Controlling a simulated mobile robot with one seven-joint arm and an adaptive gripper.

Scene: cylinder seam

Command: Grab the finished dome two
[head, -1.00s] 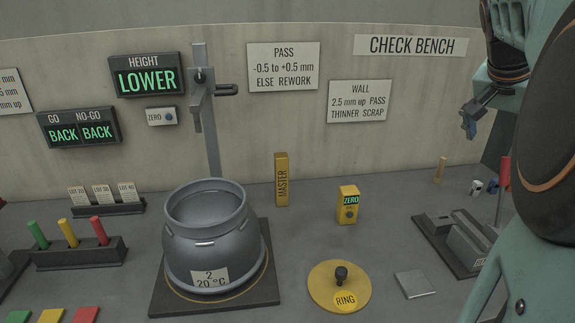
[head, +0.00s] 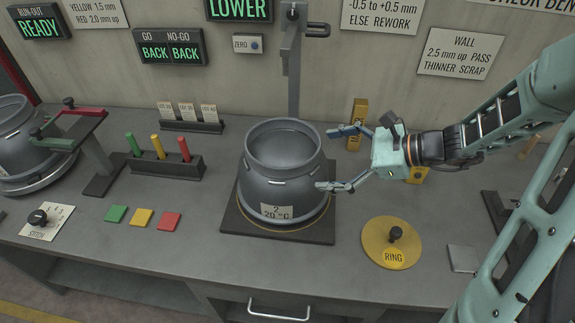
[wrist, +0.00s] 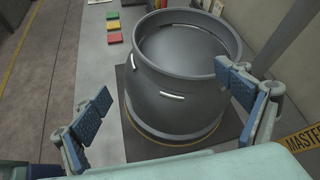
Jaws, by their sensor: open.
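Dome two (head: 286,180) is a grey metal vessel with an open round top, small handles and a label reading "2 20 °C". It stands upright on a dark square plate (head: 232,222) on the bench. My gripper (head: 325,158) is open and empty at the right side of the dome, its fingers pointing left towards it. In the wrist view the dome (wrist: 178,85) shows beyond and between the spread fingers of my gripper (wrist: 165,112). I cannot tell whether the right finger touches its wall.
A height post (head: 293,70) stands behind the dome. The yellow MASTER block (head: 357,125) is behind my gripper. A yellow RING disc (head: 378,248) lies right of the plate. A rack of coloured pins (head: 150,163) and another vessel (head: 15,150) are to the left.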

